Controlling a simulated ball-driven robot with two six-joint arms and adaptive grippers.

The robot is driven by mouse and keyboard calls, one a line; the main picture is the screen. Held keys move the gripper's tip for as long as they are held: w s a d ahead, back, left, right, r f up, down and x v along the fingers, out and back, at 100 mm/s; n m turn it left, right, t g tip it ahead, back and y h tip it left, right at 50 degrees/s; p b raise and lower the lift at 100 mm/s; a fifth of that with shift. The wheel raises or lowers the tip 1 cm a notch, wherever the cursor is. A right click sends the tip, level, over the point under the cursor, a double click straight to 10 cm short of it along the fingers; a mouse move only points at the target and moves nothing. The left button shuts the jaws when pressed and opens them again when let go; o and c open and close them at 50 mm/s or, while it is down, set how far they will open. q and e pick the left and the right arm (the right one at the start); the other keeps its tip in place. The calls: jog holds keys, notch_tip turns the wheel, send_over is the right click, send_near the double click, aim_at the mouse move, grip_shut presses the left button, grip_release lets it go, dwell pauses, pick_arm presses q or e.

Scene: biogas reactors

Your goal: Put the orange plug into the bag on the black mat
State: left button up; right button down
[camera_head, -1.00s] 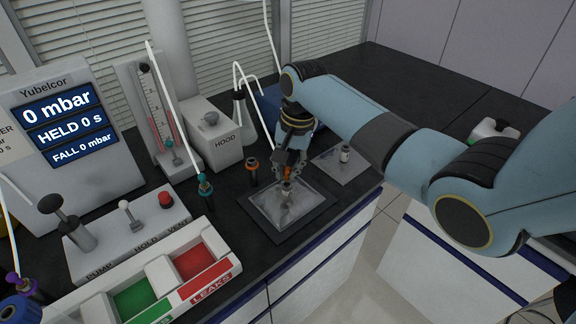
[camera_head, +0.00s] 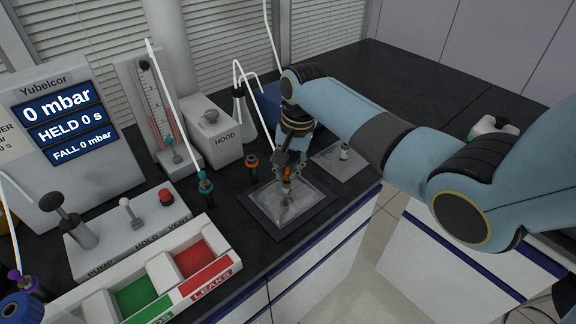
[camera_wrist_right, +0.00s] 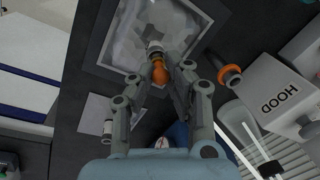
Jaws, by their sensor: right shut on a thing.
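The bag (camera_head: 288,206) is a flat, clear-silvery pouch lying on the black mat (camera_head: 262,225) at the counter's front. It also shows in the wrist view (camera_wrist_right: 125,45), with a pale neck (camera_wrist_right: 155,47) standing up from it. My right gripper (camera_head: 287,176) points down over the bag. It is shut on the orange plug (camera_wrist_right: 159,73), which lines up with the neck in the wrist view. The plug's lower end meets or nearly meets the neck; I cannot tell how far in it sits. My left gripper is out of view.
A black holder with an orange ring (camera_head: 252,166) stands just behind the mat. A second bag (camera_head: 342,165) with a capped neck lies to the right. The HOOD box (camera_head: 214,135), a flask (camera_head: 243,113) and the red and green trays (camera_head: 165,270) surround the spot.

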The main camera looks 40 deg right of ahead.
jog(key=shift+f, duration=0.45)
dwell(0.5)
jog(key=c, duration=1.2)
grip_release()
jog(key=shift+c, duration=0.2)
notch_tip(320, 180, up, 12)
jog(key=s, duration=0.1)
jog(key=shift+s+d, duration=0.2)
jog(key=shift+d, duration=0.25)
